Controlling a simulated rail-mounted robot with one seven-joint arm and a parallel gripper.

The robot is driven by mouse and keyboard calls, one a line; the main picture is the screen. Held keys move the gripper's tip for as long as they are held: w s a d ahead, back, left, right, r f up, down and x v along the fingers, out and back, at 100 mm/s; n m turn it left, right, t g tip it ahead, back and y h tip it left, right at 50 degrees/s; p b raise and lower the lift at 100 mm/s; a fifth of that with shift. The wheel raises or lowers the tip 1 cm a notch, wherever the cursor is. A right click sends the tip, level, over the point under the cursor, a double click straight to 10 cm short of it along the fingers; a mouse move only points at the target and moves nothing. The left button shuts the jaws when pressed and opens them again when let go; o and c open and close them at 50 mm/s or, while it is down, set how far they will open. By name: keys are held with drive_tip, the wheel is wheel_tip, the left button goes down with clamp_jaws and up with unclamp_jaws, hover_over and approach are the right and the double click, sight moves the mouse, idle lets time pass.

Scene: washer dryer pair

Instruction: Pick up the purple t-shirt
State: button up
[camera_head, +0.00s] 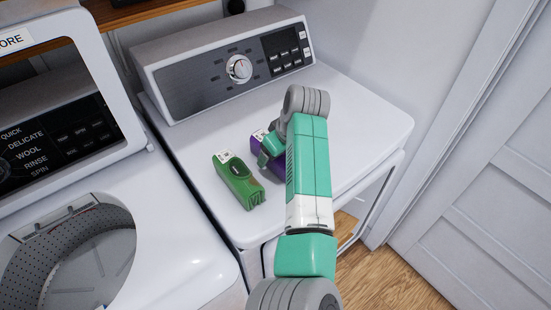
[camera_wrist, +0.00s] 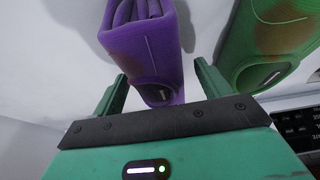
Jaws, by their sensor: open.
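The purple t-shirt (camera_head: 258,141) is a folded bundle on the white dryer top, mostly hidden behind my arm in the head view. In the wrist view the purple t-shirt (camera_wrist: 148,45) shows its folded layers and round collar, with a brownish patch on it. My gripper (camera_wrist: 160,82) is open, and the collar end of the purple t-shirt lies between its two green fingers. The fingers appear apart from the cloth; contact cannot be judged for sure. In the head view my gripper (camera_head: 268,153) is at the purple t-shirt.
A folded green t-shirt (camera_head: 240,184) lies just left of the purple one; it also shows close to a finger in the wrist view (camera_wrist: 270,40). The dryer control panel (camera_head: 225,68) rises behind. The open washer drum (camera_head: 75,255) is at left. The dryer top's right side (camera_head: 365,115) is clear.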

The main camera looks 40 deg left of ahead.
drive_tip(key=shift+x, duration=0.95)
drive_tip(key=shift+r, duration=0.1)
drive_tip(key=c, duration=1.2)
drive_tip(key=shift+o, duration=0.2)
wheel_tip(320, 180, up, 10)
drive_tip(key=p, duration=0.2)
drive_tip(key=shift+p, duration=0.4)
